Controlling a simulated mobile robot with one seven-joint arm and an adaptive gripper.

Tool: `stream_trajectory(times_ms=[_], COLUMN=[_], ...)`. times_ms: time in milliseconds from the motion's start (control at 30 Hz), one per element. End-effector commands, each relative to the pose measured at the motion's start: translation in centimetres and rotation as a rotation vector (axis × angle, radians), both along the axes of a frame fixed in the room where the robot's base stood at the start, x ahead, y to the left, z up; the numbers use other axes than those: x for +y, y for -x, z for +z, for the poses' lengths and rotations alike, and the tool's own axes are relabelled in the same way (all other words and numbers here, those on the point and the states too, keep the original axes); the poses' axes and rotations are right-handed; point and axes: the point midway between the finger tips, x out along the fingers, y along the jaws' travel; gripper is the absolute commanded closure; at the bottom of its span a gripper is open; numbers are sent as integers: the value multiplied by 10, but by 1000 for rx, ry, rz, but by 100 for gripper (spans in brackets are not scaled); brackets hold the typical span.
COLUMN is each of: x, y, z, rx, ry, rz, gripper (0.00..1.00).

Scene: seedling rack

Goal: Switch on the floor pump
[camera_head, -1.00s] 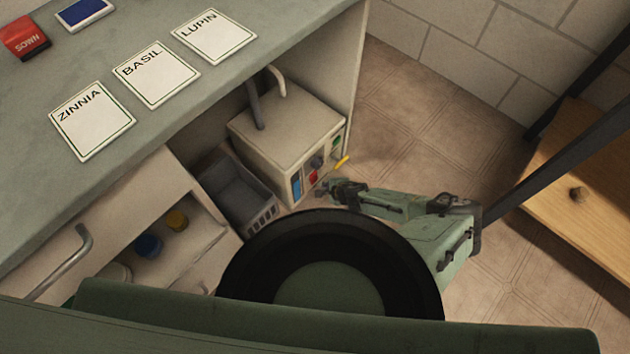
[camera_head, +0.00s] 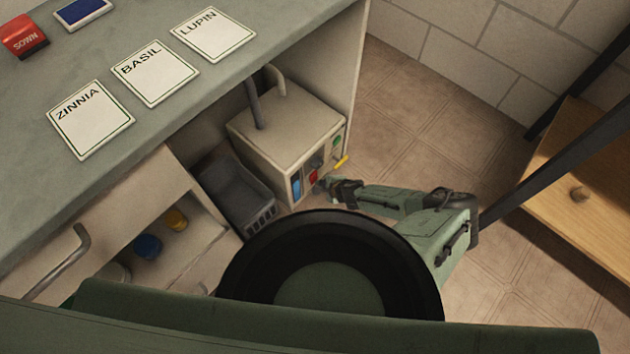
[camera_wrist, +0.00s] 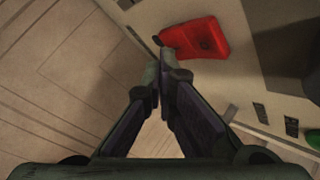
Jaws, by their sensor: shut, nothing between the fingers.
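The floor pump (camera_head: 285,135) is a cream box on the floor under the bench. Its front panel carries a blue strip (camera_head: 296,188), a red switch (camera_head: 313,175), a green round part (camera_head: 336,141) and a yellow lever (camera_head: 341,162). My gripper (camera_head: 325,184) is low in front of this panel, close to the red switch. In the wrist view my gripper (camera_wrist: 161,72) is shut and empty, its fingertips just below the left end of the red switch (camera_wrist: 200,39). I cannot tell whether they touch it. The green part (camera_wrist: 313,137) shows at the right edge.
A grey crate (camera_head: 232,192) stands left of the pump. A grey pipe (camera_head: 254,103) rises from its top. The bench (camera_head: 120,30) overhangs it. A wooden shelf unit (camera_head: 590,175) stands at right; floor (camera_head: 425,140) between is clear.

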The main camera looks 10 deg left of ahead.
Motion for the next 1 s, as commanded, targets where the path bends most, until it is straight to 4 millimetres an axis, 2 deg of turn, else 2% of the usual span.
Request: stream_trajectory(times_ms=[467,1000], x=[2,-10], y=[-1,8], z=[0,1], rx=[0,0], ry=[0,0], rz=[1,1], gripper=[100,100])
